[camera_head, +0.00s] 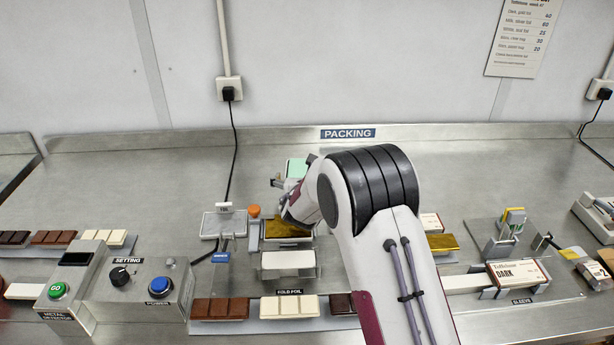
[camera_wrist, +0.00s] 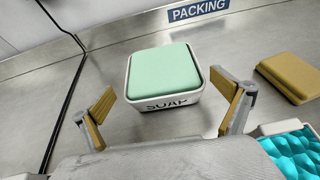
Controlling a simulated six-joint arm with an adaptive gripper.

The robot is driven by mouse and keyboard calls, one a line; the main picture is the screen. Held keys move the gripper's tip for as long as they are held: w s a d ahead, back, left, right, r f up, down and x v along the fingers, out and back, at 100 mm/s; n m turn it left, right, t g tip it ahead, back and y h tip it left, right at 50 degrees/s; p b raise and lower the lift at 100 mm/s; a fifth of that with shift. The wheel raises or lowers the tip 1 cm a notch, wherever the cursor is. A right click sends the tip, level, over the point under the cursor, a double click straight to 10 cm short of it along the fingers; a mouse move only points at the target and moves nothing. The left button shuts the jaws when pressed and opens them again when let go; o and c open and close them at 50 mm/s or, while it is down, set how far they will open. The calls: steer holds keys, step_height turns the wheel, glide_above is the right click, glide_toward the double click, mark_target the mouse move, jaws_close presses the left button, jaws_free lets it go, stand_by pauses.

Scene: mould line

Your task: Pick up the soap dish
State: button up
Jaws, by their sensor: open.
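The soap dish (camera_wrist: 141,99) is a white square tray marked SOAP, holding a mint-green block (camera_wrist: 164,69). In the wrist view it stands on the steel bench just beyond my gripper (camera_wrist: 168,108). My gripper is open, with one tan-padded finger to the left and one to the right of the dish's near side. Nothing is between the pads except bench and the dish ahead; I see no contact. In the head view the green block (camera_head: 296,167) shows partly at the bench's middle, and my arm and gripper hide most of the dish.
A tan block (camera_wrist: 290,77) lies right of the dish, and a turquoise-lined tray (camera_wrist: 295,150) is near the right finger. A gold-foil piece (camera_head: 286,229) and an orange knob (camera_head: 254,211) sit near my gripper. A black cable (camera_head: 234,150) runs at left. Bench behind the dish is clear.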

mark_target(295, 168)
steer(key=shift+w, duration=0.15)
steer(key=shift+r+x, duration=0.2)
steer(key=shift+x, duration=2.35)
steer(key=shift+d, duration=0.1)
steer(key=c, duration=1.5)
steer(key=shift+r, duration=0.2)
